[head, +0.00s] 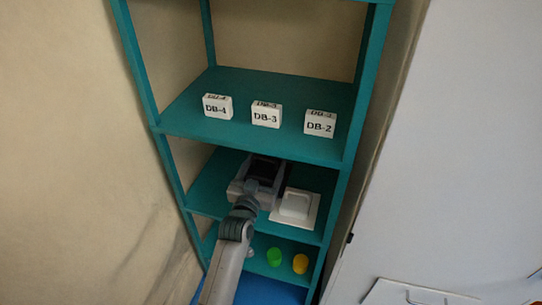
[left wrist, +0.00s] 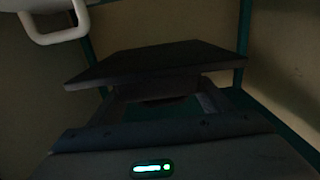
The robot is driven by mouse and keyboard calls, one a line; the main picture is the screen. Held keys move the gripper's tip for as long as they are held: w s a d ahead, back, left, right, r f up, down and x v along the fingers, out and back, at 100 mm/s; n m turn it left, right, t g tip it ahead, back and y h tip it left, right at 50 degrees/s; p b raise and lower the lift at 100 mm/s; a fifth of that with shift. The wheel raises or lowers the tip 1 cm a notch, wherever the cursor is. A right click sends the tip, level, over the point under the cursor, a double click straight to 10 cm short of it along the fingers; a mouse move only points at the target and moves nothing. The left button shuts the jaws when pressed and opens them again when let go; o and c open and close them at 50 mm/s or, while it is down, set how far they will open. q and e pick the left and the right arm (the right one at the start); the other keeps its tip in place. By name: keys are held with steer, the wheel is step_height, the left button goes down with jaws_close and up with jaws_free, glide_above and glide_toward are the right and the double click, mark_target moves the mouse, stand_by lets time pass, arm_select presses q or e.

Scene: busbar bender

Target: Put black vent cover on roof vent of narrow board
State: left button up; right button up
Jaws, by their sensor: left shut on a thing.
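The black vent cover (head: 266,168) shows as a dark flat piece at the middle shelf of a teal rack in the head view. In the left wrist view the cover (left wrist: 155,62) is a wide dark plate across the fingers. My left gripper (head: 257,187) reaches into the middle shelf and is shut on the cover, partly hiding it. The gripper (left wrist: 160,98) also shows in the left wrist view. I cannot tell whether the cover touches the shelf. The narrow board and its roof vent are not identifiable here. My right gripper is not in view.
A white square piece with a raised handle (head: 294,207) lies right beside the gripper. White blocks DB-4 (head: 217,106), DB-3 (head: 266,115) and DB-2 (head: 320,124) stand on the shelf above (head: 240,137). Green (head: 274,257) and yellow (head: 300,263) pieces sit below. Rack posts flank the arm.

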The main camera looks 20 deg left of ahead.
arm_select(q)
steer(key=s+a+r+p, duration=0.1)
steer(key=s+r, duration=0.5)
steer(key=s, duration=0.6)
steer(key=s+r+p, duration=0.1)
steer(key=s+r, duration=0.5)
steer(key=s, duration=0.6)
steer(key=shift+a+y, duration=0.3)
steer(key=shift+a, duration=0.1)
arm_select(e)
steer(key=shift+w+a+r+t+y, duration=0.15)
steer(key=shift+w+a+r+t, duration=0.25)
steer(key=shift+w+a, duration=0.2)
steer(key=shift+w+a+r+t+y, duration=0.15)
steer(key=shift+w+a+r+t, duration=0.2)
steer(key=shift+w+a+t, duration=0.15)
arm_select(q)
steer(key=shift+d, duration=0.15)
